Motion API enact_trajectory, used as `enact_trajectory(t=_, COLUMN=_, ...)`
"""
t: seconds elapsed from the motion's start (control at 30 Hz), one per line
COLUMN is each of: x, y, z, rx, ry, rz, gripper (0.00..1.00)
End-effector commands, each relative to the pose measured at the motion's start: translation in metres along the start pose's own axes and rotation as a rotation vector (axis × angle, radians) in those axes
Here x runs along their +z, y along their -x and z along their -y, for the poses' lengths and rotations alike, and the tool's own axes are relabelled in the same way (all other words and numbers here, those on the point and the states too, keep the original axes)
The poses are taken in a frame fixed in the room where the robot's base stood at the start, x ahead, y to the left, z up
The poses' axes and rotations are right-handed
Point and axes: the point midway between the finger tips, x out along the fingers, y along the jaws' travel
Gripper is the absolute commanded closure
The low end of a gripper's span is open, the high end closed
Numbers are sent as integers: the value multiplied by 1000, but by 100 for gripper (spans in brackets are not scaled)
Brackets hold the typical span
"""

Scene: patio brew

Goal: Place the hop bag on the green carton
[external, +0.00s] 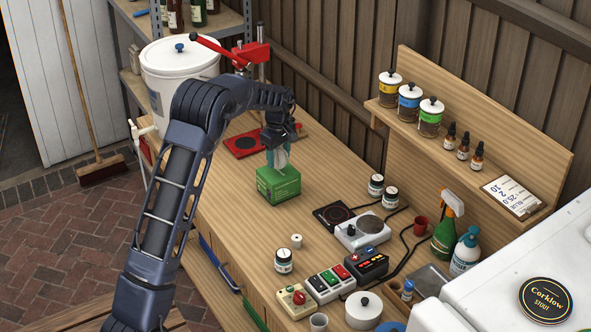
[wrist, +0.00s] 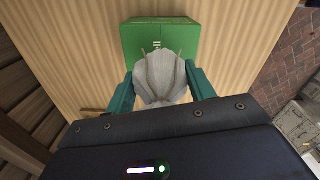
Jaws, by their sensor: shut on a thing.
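The green carton (external: 278,186) stands on the wooden bench in the external view. It also shows at the top of the wrist view (wrist: 158,36). My gripper (external: 278,150) is directly above the carton. In the wrist view its two teal fingers are shut on the pale hop bag (wrist: 163,78), one on each side. The hop bag (external: 281,159) hangs below my gripper in the external view, at the carton's top. I cannot tell whether the bag touches the carton. The bag hides part of the carton in the wrist view.
A black hot plate (external: 334,214), a scale (external: 362,232) and small jars (external: 376,186) stand to the right. Bench space left of the carton is clear.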

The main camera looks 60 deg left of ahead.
Motion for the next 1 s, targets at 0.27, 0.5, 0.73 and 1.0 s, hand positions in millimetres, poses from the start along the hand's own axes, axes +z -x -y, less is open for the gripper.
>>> enact_trajectory(t=0.27, x=0, y=-24, z=0, rx=1, ry=0, rz=0, gripper=68)
enact_trajectory(t=0.5, x=0, y=-26, z=0, rx=0, ry=0, rz=0, gripper=68)
enact_trajectory(t=0.73, x=0, y=-27, z=0, rx=0, ry=0, rz=0, gripper=24)
enact_trajectory(t=1.0, x=0, y=-25, z=0, rx=0, ry=0, rz=0, gripper=24)
